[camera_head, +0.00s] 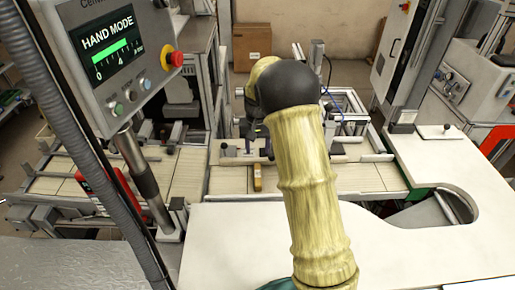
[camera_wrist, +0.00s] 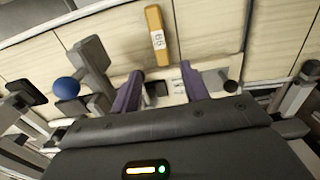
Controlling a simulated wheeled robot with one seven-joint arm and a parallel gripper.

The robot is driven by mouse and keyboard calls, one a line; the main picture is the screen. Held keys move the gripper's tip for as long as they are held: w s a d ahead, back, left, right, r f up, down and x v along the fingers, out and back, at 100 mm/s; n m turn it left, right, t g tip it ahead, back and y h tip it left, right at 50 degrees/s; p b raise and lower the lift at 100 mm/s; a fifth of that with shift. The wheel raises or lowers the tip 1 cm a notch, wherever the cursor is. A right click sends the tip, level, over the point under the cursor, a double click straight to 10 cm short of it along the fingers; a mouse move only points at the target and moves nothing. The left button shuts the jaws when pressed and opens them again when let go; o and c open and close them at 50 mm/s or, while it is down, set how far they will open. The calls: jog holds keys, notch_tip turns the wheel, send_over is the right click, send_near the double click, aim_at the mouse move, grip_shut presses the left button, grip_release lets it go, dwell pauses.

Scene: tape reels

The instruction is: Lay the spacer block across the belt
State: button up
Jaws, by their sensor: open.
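The spacer block is an orange-yellow bar (camera_wrist: 156,35) with a white printed label, at the top middle of the wrist view. In the head view the block (camera_head: 257,178) appears to lie on the cream slatted belt (camera_head: 230,182), its long side roughly along the slat seams. The belt (camera_wrist: 215,30) also fills the top of the wrist view. My gripper (camera_wrist: 161,72) is open, its two purple fingers apart with nothing held between them. The near end of the block shows just beyond the gap between the fingertips. In the head view my arm and nearby fixtures largely hide my gripper.
A blue ball knob (camera_wrist: 67,88) on a grey fixture is left of the fingers, and a dark round knob (camera_wrist: 231,87) is on the right. A control panel (camera_head: 110,50) reading HAND MODE stands at left.

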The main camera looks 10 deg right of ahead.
jog(key=s+r+n+t, duration=0.1)
jog(key=s+r, duration=0.1)
jog(key=s, duration=1.1)
jog(key=s+r+n+t, duration=0.1)
jog(key=s+r, duration=0.1)
jog(key=s, duration=1.1)
jog(key=shift+s+r+t, duration=0.15)
jog(key=shift+r+t, duration=0.05)
jog(key=shift+t, duration=0.1)
